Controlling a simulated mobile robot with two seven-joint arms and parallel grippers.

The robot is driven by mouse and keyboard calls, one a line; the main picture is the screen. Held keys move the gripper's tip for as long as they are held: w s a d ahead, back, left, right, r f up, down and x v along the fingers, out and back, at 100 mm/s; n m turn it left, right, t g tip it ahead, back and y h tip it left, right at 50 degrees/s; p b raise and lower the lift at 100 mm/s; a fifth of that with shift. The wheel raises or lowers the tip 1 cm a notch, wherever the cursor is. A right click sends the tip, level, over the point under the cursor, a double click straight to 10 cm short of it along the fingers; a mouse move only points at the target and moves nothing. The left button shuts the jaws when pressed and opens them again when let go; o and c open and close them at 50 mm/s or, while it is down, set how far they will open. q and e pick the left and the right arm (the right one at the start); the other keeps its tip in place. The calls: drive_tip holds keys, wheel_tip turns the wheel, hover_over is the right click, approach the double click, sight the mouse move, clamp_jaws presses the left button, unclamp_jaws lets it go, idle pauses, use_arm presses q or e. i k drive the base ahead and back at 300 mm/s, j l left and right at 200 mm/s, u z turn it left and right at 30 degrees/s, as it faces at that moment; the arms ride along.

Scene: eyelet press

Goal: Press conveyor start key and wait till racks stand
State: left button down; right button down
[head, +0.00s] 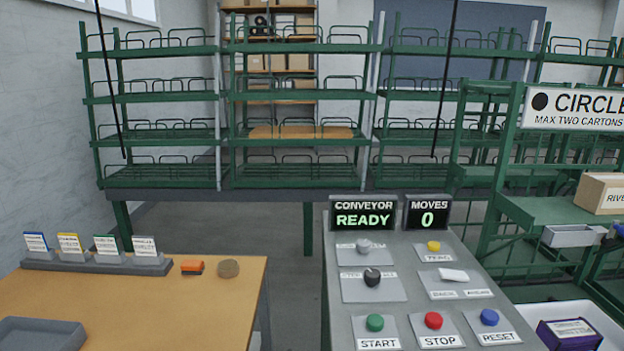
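The conveyor start key (375,323) is a green round button on a grey plate labelled START, at the front left of the sloped grey control panel (411,288). A display (363,218) at the panel's top reads CONVEYOR READY. A second display (427,217) reads MOVES 0. Neither of my grippers is in view.
A red STOP button (433,320) and a blue RESET button (489,317) sit beside START. A wooden table (130,305) with label cards (145,246) is at left. A green CIRCLE rack (500,170) with a carton (600,193) and a white tray (606,322) are at right.

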sight(376, 322)
drive_tip(key=i+l+u, duration=0.2)
drive_tip(key=l, duration=0.4)
drive_tip(key=i+l+u, duration=0.1)
drive_tip(key=l+u, duration=0.15)
drive_tip(key=l, duration=0.4)
drive_tip(key=i+l+u, duration=0.2)
drive_tip(key=l, duration=0.45)
drive_tip(key=k, duration=0.1)
